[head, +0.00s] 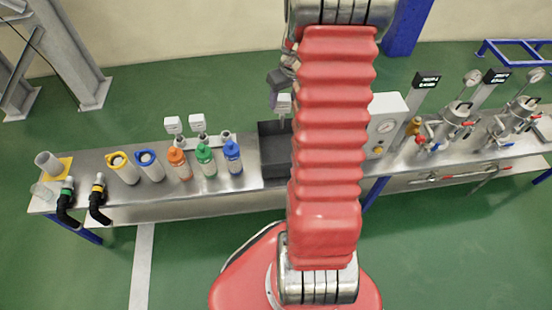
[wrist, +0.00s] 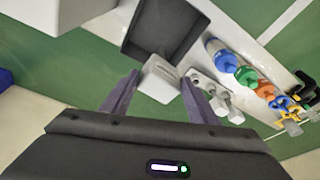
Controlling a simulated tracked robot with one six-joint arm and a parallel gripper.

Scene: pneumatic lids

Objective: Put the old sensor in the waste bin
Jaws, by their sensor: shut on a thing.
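The old sensor, a white block-shaped head (wrist: 161,80), sits between the two fingers of my gripper (wrist: 160,77) in the wrist view. In the head view the sensor (head: 284,104) shows just left of my red arm, with my dark gripper (head: 278,82) above it. Its lower part is hidden. The dark grey open box that looks like the waste bin (head: 274,168) stands on the bench, partly behind my arm. In the wrist view the bin (wrist: 150,50) lies just beyond the sensor and looks empty where visible. The sensor appears at the bin's far edge; its height is unclear.
Two similar white sensors (head: 173,125) (head: 197,122) stand in a holder left of the bin. Orange, green and blue bottles (head: 205,160) stand in front of them.

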